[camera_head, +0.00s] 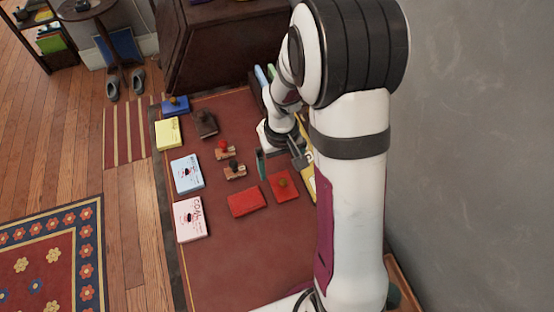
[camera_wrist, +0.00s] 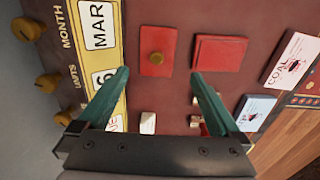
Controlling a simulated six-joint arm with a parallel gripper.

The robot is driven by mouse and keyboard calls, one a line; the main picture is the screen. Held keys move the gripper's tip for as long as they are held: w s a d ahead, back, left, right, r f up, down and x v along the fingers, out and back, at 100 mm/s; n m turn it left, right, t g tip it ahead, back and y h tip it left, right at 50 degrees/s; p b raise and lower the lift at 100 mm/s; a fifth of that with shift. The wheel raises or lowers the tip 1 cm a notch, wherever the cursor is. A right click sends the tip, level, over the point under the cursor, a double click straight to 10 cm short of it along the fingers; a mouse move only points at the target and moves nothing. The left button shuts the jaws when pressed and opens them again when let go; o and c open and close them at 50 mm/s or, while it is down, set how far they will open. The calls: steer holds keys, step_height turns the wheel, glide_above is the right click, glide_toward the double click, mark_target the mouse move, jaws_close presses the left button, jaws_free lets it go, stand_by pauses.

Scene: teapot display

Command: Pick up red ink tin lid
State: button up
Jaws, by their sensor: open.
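The red ink tin lid (camera_head: 284,186) is a flat red square with a round brass-coloured knob, lying on the dark red desk top. In the wrist view the lid (camera_wrist: 157,65) lies ahead of the fingertips, its knob roughly in line with the gap between them. A second flat red piece (camera_head: 247,201), apparently the open ink tin, lies beside it without a knob; it also shows in the wrist view (camera_wrist: 218,54). My gripper (camera_wrist: 160,75) is open with nothing between its teal fingers. In the head view my gripper (camera_head: 279,160) is above the desk, behind the lid.
A yellow calendar (camera_wrist: 99,60) with brass knobs lies close beside the lid. Stamps with wooden bases (camera_head: 235,171) stand near the gripper. White boxes (camera_head: 186,174), a yellow box (camera_head: 168,133) and a blue tin (camera_head: 174,106) line the left edge. The desk's front is clear.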

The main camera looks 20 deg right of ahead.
mark_target(283, 181)
steer(key=f, duration=0.6)
steer(key=shift+s+d+f, duration=0.25)
steer(key=shift+s+f, duration=0.1)
steer(key=shift+f, duration=0.05)
steer(key=c, duration=1.3)
